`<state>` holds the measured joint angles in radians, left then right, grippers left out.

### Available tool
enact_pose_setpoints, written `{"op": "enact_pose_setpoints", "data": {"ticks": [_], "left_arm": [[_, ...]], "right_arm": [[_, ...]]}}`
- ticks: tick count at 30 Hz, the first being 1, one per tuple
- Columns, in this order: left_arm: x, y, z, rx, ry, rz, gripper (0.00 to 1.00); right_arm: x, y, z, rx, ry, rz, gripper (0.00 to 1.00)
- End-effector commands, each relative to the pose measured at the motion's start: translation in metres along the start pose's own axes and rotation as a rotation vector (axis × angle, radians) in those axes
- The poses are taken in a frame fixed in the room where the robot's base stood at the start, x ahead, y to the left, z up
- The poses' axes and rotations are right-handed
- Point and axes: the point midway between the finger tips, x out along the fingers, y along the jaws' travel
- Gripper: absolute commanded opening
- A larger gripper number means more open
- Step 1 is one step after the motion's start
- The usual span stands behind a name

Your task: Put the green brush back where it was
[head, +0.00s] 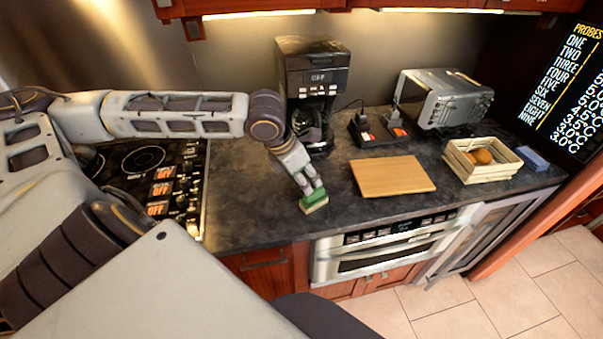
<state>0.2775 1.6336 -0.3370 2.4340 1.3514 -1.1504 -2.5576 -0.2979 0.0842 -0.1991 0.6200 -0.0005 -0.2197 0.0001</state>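The green brush (314,201) has a green top and a pale tan underside. It is at the front part of the dark countertop, left of the wooden cutting board. My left gripper (309,188) reaches down from above with its fingertips at the brush's green top and appears shut on it. The fingers hide part of the brush. I cannot tell whether its underside touches the counter. My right gripper is not in view.
A coffee maker (313,75) stands behind my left gripper. Right of the brush are a cutting board (392,175), a toaster-like appliance (443,99), a wooden crate (483,160) and a blue block (533,158). A stove (150,175) is left. The counter (250,215) left of the brush is bare.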

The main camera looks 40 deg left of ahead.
Motion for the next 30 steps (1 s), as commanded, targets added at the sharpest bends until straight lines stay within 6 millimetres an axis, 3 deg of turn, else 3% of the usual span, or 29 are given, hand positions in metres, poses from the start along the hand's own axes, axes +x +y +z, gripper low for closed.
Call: {"op": "enact_pose_setpoints", "data": {"ticks": [9, 30], "left_arm": [[-0.0089, -0.0001, 0.0000, 0.000, 0.000, 0.001, 0.57], [-0.0090, -0.0003, 0.0000, -0.001, 0.000, 0.000, 0.57]], "right_arm": [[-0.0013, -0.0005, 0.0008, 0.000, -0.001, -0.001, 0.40], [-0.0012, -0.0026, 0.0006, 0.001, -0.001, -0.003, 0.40]]}}
